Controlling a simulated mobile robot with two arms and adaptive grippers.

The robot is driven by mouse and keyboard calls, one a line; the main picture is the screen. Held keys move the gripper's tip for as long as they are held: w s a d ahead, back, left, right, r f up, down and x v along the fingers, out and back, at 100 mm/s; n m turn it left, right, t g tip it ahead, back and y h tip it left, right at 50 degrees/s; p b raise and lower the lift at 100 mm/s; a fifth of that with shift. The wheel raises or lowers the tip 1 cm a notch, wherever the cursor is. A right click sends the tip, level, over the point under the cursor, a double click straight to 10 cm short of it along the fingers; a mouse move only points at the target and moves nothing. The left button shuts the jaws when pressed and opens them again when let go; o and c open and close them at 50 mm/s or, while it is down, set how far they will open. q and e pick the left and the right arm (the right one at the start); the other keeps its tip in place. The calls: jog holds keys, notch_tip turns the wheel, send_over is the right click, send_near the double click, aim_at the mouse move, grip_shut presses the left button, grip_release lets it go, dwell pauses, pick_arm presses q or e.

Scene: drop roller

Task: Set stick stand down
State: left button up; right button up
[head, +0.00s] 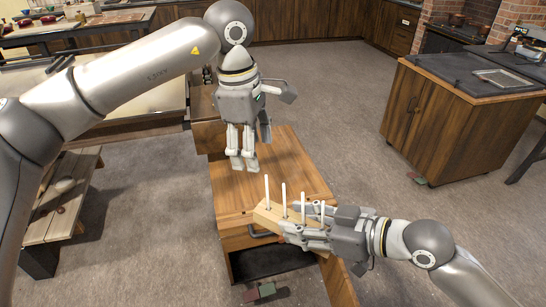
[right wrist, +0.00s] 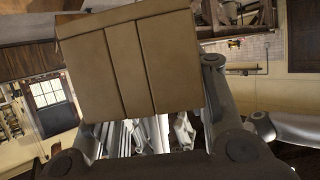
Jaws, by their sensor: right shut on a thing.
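The stick stand (head: 264,216) is a light wooden block with several upright white sticks. My right gripper (head: 290,226) is shut on it and holds it over the front part of the small wooden cabinet (head: 290,165). In the right wrist view the stand's grooved wooden face (right wrist: 130,65) fills the upper middle, in front of the fingers; its sticks are not clear there. I cannot tell whether the stand touches the cabinet top. My left gripper (head: 244,165) points down over the back left of the cabinet top, fingers close together; I see nothing in it.
The cabinet's drawer (head: 255,238) has a dark handle, with a dark opening below. A wooden bench (head: 60,205) stands at left, and a dark-topped counter (head: 455,110) at right. The cabinet top's right part is bare. A small red and green thing (head: 260,292) lies low in front.

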aim_at(275, 208)
jog(key=shift+d, duration=0.35)
pick_arm(q)
jog(key=s+d+r+m+y, duration=0.1)
jog(key=s+d+m, duration=0.2)
jog(key=s+d, duration=0.2)
pick_arm(e)
jog(key=shift+a, duration=0.2)
pick_arm(q)
jog(key=shift+g, duration=0.4)
notch_tip(275, 208, down, 12)
jog(key=shift+a+r, duration=0.1)
